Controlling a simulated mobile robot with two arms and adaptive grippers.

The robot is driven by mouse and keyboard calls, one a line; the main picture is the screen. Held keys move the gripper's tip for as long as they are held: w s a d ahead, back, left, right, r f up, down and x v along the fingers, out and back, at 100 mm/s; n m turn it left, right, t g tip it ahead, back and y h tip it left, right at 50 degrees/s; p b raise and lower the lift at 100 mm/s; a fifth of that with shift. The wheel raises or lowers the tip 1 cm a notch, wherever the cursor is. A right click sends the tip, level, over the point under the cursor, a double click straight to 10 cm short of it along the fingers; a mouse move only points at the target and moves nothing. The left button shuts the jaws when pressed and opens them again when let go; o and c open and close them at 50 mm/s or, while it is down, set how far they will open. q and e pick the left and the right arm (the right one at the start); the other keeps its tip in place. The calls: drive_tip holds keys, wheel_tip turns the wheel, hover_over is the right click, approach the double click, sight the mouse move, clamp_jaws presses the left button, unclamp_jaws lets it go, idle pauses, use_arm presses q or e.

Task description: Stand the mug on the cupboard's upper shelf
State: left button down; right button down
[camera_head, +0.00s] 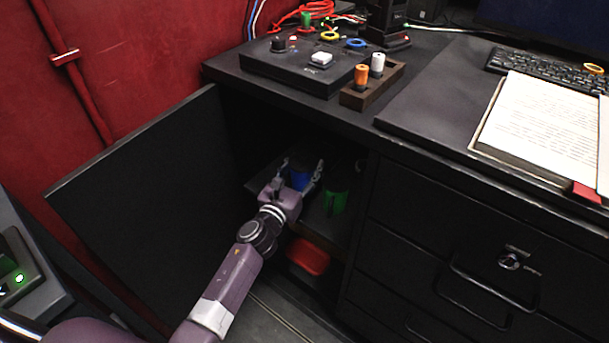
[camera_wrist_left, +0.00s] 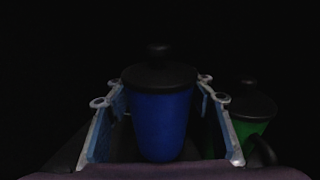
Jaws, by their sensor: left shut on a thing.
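My left gripper (camera_head: 301,170) reaches into the open dark cupboard. It is shut on a blue container with a black knobbed lid (camera_head: 299,180). In the left wrist view the blue container (camera_wrist_left: 160,122) stands upright between the fingers (camera_wrist_left: 160,87); I see no handle on it and cannot tell for sure that it is the mug. A green container with a dark lid (camera_head: 335,201) is just to its right, apart from it, and also shows in the wrist view (camera_wrist_left: 250,128). The cupboard shelf (camera_head: 327,230) is under the green container. My right gripper is not in view.
The cupboard door (camera_head: 140,200) stands open at the left. A red box (camera_head: 308,256) sits lower in the cupboard. Drawers (camera_head: 450,260) close off the right side. The desktop above holds a control box (camera_head: 300,68), a wooden peg block (camera_head: 372,88) and a book (camera_head: 545,130).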

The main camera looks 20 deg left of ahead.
use_arm(q)
drive_tip(key=shift+f+b, duration=0.6)
drive_tip(key=shift+f, duration=0.15)
drive_tip(key=shift+f+b, duration=0.55)
drive_tip(key=shift+f, duration=0.4)
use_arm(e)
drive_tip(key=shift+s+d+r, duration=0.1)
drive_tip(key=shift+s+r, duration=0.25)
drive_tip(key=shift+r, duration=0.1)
use_arm(q)
drive_tip(key=shift+r, duration=0.1)
drive_tip(key=c, duration=1.2)
unclamp_jaws()
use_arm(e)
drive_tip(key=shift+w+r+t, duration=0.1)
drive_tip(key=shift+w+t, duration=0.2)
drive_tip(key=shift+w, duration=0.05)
